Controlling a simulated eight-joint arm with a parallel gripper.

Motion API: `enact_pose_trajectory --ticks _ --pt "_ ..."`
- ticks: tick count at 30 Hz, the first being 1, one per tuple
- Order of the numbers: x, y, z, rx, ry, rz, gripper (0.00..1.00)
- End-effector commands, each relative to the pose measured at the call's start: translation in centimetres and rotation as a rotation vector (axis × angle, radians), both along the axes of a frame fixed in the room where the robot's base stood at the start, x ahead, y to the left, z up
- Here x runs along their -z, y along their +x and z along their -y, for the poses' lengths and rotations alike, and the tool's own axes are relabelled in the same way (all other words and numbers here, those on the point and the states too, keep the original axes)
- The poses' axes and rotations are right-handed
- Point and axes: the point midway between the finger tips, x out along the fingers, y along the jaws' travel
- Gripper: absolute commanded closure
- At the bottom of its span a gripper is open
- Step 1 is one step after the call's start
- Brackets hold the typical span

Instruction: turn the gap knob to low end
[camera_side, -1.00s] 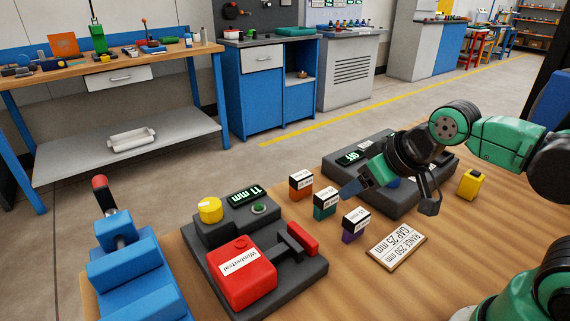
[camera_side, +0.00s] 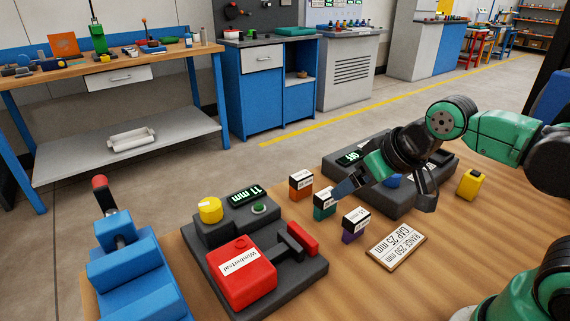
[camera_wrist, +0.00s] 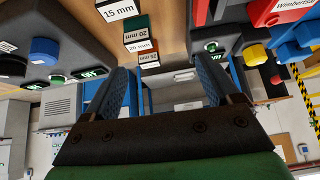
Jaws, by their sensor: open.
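The yellow knob (camera_side: 210,210) sits on the raised dark back part of the left machine, beside a green-lit display (camera_side: 244,195) reading 11 mm. In the wrist view the yellow knob (camera_wrist: 256,55) is at the upper right, to the right of the fingers. My gripper (camera_side: 382,200) is open and empty, to the right of the knob and well apart from it. One finger, close to the teal block, partly overlaps it in the side view. In the wrist view my gripper (camera_wrist: 160,68) shows two separated blue fingers.
Orange (camera_side: 301,187), teal (camera_side: 324,211) and purple (camera_side: 354,227) labelled blocks stand between the machines. A card (camera_side: 396,247) reads range 250 mm, gap 25 mm. A red block (camera_side: 241,276) sits on the left machine. A second dark machine (camera_side: 385,203) and a small yellow object (camera_side: 471,185) stand right.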

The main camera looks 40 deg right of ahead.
Motion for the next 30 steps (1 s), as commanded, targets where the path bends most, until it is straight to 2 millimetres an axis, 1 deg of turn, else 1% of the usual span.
enact_pose_trajectory --ticks 2,5,9,13,17,21,25,27,30 --pt "-0.9 0.9 -0.5 0.044 0.043 -0.024 0.18" --pt "-2.5 2.7 -1.6 0.157 0.134 -0.082 0.18" --pt "-4.3 6.2 -4.0 0.378 0.272 -0.191 0.18" --pt "-5.0 9.3 -6.6 0.602 0.37 -0.288 0.18" --pt "-4.6 12.1 -9.5 0.841 0.436 -0.374 0.18" --pt "-3.2 14.4 -12.9 1.107 0.474 -0.442 0.18" --pt "-1.5 15.5 -15.5 1.321 0.483 -0.473 0.18" --pt "-0.7 15.8 -16.5 1.41 0.482 -0.478 0.18" --pt "0.1 15.9 -17.4 1.493 0.479 -0.48 0.18"
